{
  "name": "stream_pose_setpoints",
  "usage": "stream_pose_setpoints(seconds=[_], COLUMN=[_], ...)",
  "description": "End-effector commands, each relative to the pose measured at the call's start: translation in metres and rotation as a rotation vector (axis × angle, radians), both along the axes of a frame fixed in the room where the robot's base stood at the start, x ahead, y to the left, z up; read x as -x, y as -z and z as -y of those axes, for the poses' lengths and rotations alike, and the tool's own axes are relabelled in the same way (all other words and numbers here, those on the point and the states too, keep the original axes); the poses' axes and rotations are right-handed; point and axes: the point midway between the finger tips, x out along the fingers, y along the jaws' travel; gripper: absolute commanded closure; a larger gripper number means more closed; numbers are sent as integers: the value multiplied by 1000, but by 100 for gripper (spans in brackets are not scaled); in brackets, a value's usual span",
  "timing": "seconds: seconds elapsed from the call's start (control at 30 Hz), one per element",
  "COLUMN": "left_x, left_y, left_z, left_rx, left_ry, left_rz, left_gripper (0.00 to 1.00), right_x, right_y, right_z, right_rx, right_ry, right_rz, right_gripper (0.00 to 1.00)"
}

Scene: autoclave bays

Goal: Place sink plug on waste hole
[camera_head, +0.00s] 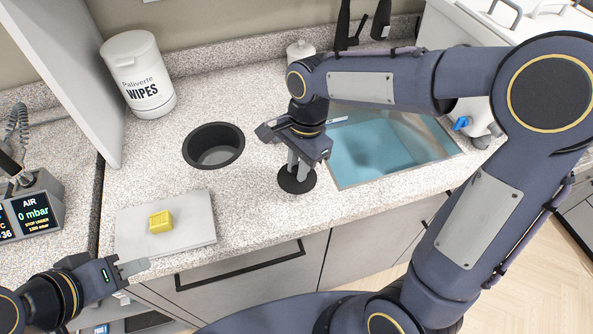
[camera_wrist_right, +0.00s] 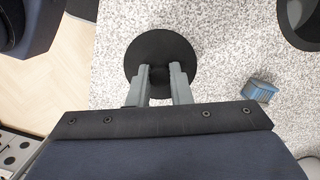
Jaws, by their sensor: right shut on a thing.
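The sink plug (camera_head: 297,181) is a flat black disc with an upright grip. My right gripper (camera_head: 300,164) is shut on it from above, near the counter's front, left of the blue basin. I cannot tell if the disc touches the counter. The right wrist view shows the plug (camera_wrist_right: 160,55) between the two fingers (camera_wrist_right: 160,78). The waste hole (camera_head: 213,157) is a round black-rimmed opening in the counter, left of and behind the plug. It also shows at the top right of the wrist view (camera_wrist_right: 301,22). My left gripper (camera_head: 132,267) is empty beside the counter's front edge; its finger gap is unclear.
A wipes tub (camera_head: 139,78) stands behind. The water-filled basin (camera_head: 430,140) is at right. A small blue object (camera_wrist_right: 260,90) shows in the wrist view.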

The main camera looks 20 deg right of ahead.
Motion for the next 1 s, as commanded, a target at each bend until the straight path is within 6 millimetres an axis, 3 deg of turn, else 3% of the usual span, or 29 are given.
stream_pose_setpoints(seconds=[0.33,0.77,0.8,0.93,1.0], left_x=[0,0,0,0,0], left_y=[-1,3,2,2,2], left_z=[0,0,0,0,0], left_rx=[0,0,0,0,0], left_ry=[0,0,0,0,0], left_rz=[0,0,0,0,0], left_gripper=[64,64,64,64,64], right_x=[-8,-8,-8,-8,-8], right_y=[37,45,43,43,43], right_z=[-1,-1,-1,-1,-1], right_rx=[0,0,0,0,0], right_ry=[0,0,0,0,0], right_rz=[-1,1,1,1,1], right_gripper=[100,100,78,61,60])
